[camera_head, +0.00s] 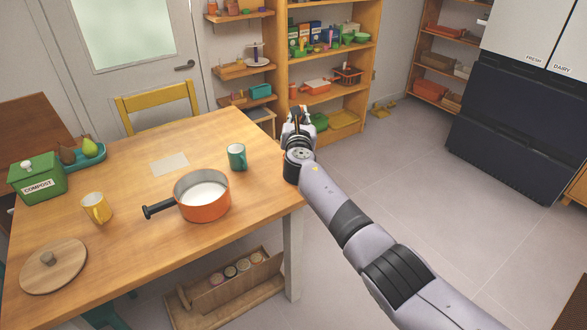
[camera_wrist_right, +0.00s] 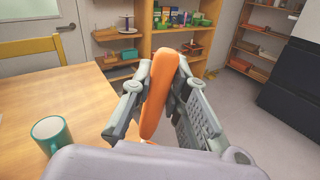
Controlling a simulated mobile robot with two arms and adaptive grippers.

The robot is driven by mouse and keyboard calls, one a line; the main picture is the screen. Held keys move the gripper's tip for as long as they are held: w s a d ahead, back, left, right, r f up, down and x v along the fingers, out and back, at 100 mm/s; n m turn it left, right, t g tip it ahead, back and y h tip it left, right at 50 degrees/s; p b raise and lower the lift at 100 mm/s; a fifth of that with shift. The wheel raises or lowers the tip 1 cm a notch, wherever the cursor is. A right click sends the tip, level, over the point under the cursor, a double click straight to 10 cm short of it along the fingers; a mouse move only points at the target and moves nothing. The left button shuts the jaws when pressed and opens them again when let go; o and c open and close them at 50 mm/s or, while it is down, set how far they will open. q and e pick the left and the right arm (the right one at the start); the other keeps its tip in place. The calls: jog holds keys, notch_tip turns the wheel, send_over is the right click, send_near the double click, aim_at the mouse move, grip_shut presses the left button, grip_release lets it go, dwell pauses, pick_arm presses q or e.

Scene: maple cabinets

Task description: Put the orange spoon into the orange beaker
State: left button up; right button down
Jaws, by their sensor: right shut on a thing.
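My right gripper (camera_head: 298,113) is held out past the right edge of the table, near the teal mug. In the right wrist view its fingers (camera_wrist_right: 164,78) are shut on an orange, elongated thing (camera_wrist_right: 157,98), which I take for the orange spoon. Its long smooth body stands up between the fingers; I cannot make out a bowl end. In the head view the spoon is hidden by the gripper. I cannot clearly pick out an orange beaker; a small orange-red thing (camera_head: 293,90) on the shelf is too small to tell. My left gripper is out of view.
On the table (camera_head: 130,260) stand an orange saucepan (camera_head: 205,212), a teal mug (camera_head: 236,162), a yellow mug (camera_head: 97,210), a wooden lid (camera_head: 50,268) and a green compost bin (camera_head: 33,190). A loaded shelf unit (camera_head: 362,45) is behind. The floor to the right is clear.

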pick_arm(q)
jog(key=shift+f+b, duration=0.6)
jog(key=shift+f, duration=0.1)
pick_arm(e)
jog(key=shift+f, duration=0.7)
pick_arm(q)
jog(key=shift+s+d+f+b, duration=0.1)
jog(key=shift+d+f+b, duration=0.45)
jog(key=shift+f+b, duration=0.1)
pick_arm(e)
jog(key=shift+f, duration=0.7)
pick_arm(q)
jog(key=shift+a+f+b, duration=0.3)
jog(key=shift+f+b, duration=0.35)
jog(key=shift+b, duration=0.05)
pick_arm(e)
jog(key=shift+f, duration=0.75)
